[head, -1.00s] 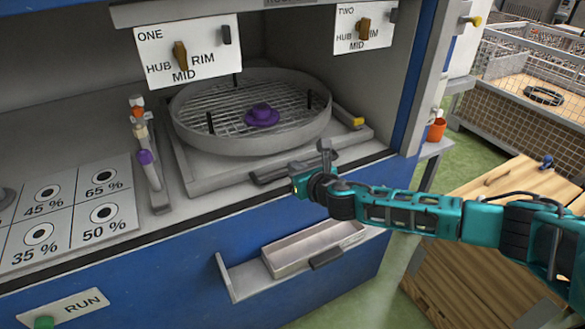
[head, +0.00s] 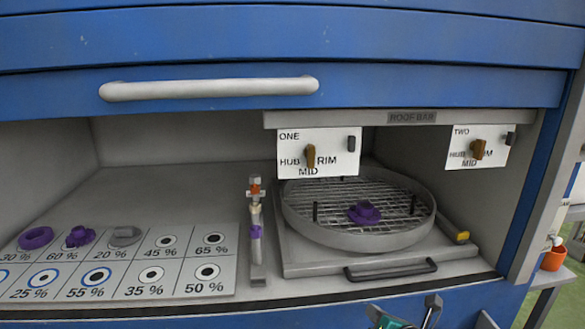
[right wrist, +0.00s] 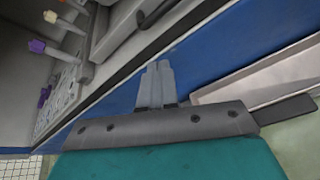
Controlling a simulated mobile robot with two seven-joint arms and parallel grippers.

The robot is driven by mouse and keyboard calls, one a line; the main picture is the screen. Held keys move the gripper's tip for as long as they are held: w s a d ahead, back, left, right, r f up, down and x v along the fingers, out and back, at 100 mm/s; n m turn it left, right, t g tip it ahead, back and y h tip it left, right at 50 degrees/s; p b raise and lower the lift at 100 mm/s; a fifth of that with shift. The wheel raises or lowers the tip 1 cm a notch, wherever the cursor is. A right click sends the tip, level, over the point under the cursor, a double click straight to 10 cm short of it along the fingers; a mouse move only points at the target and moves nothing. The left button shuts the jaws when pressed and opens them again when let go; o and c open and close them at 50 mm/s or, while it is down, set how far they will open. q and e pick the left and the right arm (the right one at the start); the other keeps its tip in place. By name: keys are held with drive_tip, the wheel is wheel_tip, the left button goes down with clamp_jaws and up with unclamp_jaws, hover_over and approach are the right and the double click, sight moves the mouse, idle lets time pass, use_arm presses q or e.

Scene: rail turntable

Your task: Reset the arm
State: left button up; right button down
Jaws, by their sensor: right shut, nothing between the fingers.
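My right gripper (head: 405,318) shows at the bottom edge of the head view, in front of the cabinet's blue lower front and below the sill. In the right wrist view its two grey fingers (right wrist: 155,84) lie together, shut and empty, over the blue front. Only the hand end of the right arm shows in the head view. My left gripper is in neither view. The round turntable (head: 300,223) with its wire mesh stands in the cabinet bay, a purple piece (head: 363,213) on it. The gripper is apart from the turntable and its black handle (head: 391,271).
A percentage board (head: 130,285) at left bears purple and grey pieces. A slim stand (head: 257,262) is between board and turntable. Cards ONE (head: 340,140) and TWO (head: 495,155) hang above. The raised blue door has a white handle (head: 208,89). An open drawer (right wrist: 245,80) juts out below.

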drive_tip(key=s+a+f+m+g+y, duration=0.1)
drive_tip(key=s+a+f+m, duration=0.25)
drive_tip(key=s+m, duration=0.3)
drive_tip(key=s+a+f+m+g, duration=0.1)
drive_tip(key=s+a+f+m, duration=0.1)
drive_tip(key=s+a+m, duration=0.35)
drive_tip(key=s+d+f+m+h, duration=0.1)
drive_tip(key=s+d+m, duration=0.2)
drive_tip(key=s+m, duration=0.3)
drive_tip(key=s+d+f+m, duration=0.2)
drive_tip(key=s+m, duration=0.4)
drive_tip(key=m, duration=0.5)
drive_tip(key=shift+d+g+h, duration=0.3)
drive_tip(key=shift+d+h, duration=0.1)
drive_tip(key=shift+d, duration=0.4)
drive_tip(key=shift+s, duration=0.1)
